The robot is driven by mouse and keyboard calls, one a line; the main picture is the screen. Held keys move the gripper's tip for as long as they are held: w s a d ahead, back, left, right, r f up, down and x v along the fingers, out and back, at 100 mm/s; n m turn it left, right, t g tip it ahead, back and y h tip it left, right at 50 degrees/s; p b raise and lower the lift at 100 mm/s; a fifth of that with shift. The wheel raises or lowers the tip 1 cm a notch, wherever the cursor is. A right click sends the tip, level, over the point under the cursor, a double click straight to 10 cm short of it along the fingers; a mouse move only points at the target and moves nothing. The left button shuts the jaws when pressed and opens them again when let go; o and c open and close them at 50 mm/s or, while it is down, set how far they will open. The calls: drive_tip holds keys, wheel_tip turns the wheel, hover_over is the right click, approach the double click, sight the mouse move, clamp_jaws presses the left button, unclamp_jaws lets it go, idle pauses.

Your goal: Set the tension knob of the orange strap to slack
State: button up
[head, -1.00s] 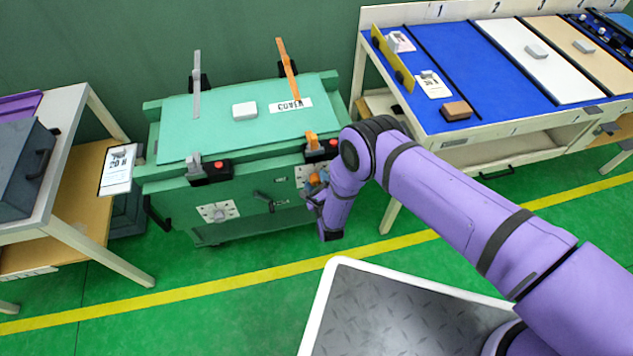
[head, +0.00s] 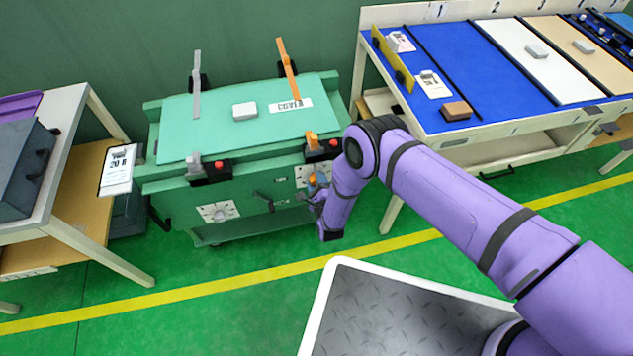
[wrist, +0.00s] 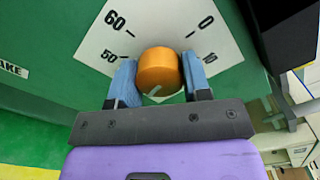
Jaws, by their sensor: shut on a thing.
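The orange tension knob (wrist: 158,70) sits on a white dial plate (wrist: 112,42) in the wrist view. The numbers 60, 50, 0 and 10 show around it; the rest of the dial is hidden. A short pale mark shows on the knob's lower edge. My gripper (wrist: 158,80) has one blue finger on each side of the knob and is shut on it. In the head view my gripper (head: 318,192) is at the front of the green cart, beside the right dial plate (head: 302,176). The orange strap (head: 287,62) stands up at the back of the cart, with an orange part (head: 312,138) at the front edge.
A grey strap (head: 197,85) and its dial plate (head: 217,211) are on the cart's left. A lever (head: 263,195) sits between the dials. A white block (head: 244,110) lies on the green lid. A blue-topped bench (head: 450,60) stands to the right.

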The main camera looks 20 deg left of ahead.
drive_tip(key=n, duration=0.4)
drive_tip(key=shift+n, duration=0.3)
drive_tip(key=n, duration=0.4)
drive_tip(key=shift+n, duration=0.3)
drive_tip(key=n, duration=1.1)
drive_tip(key=shift+s+n, duration=0.1)
drive_tip(key=shift+n, duration=0.3)
drive_tip(key=n, duration=0.9)
drive_tip(key=shift+n, duration=1.8)
